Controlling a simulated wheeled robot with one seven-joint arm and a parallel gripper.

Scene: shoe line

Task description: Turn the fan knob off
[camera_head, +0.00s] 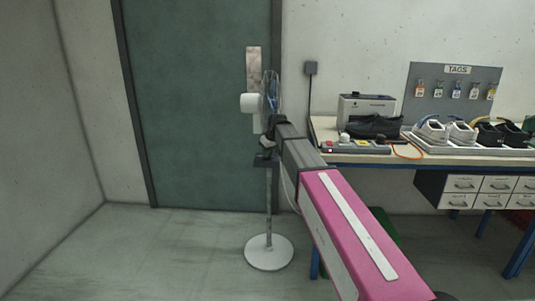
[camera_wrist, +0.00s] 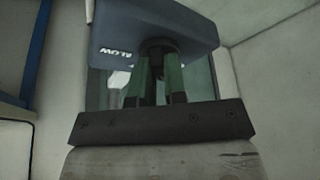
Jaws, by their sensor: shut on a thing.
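In the wrist view the blue-grey control box (camera_wrist: 190,22) fills the top, with white upside-down lettering. The dark round fan knob (camera_wrist: 158,46) projects from it. My gripper (camera_wrist: 157,68) has its two green fingers on either side of the knob, shut on it. The knob's pointer is not visible.
A tag board (camera_head: 452,92) stands behind. The floor (camera_head: 165,255) left of the fan is clear.

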